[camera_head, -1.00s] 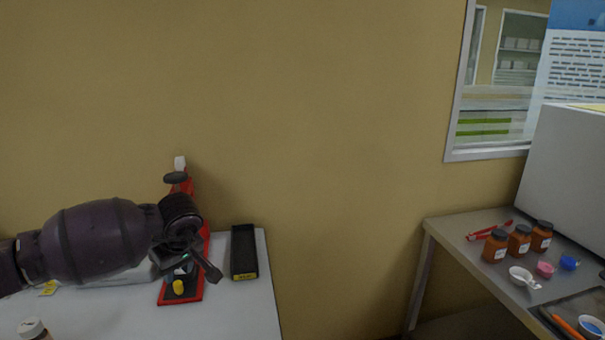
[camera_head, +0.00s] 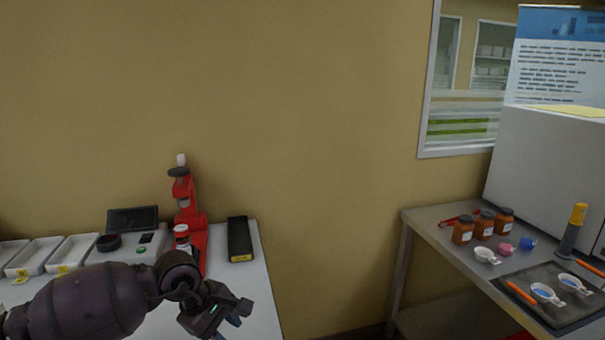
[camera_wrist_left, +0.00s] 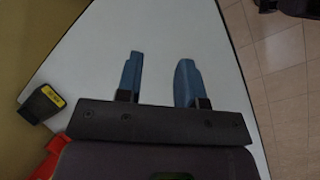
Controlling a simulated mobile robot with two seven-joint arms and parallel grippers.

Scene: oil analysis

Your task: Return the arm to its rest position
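My left gripper (camera_head: 236,318) is above the front right part of the white table (camera_head: 258,295), in front of the red stand. In the left wrist view its two blue fingers (camera_wrist_left: 158,78) are apart with nothing between them, over the bare white tabletop (camera_wrist_left: 160,40). The left arm comes in from the lower left of the head view. My right gripper is in neither view.
The red stand (camera_head: 198,240) holds a small bottle (camera_head: 182,236). A black box (camera_head: 239,240) stands beside it. White trays (camera_head: 35,256) and a device (camera_head: 128,248) are to the left. The metal table (camera_head: 425,222) at right carries brown jars (camera_head: 484,224) and white dishes.

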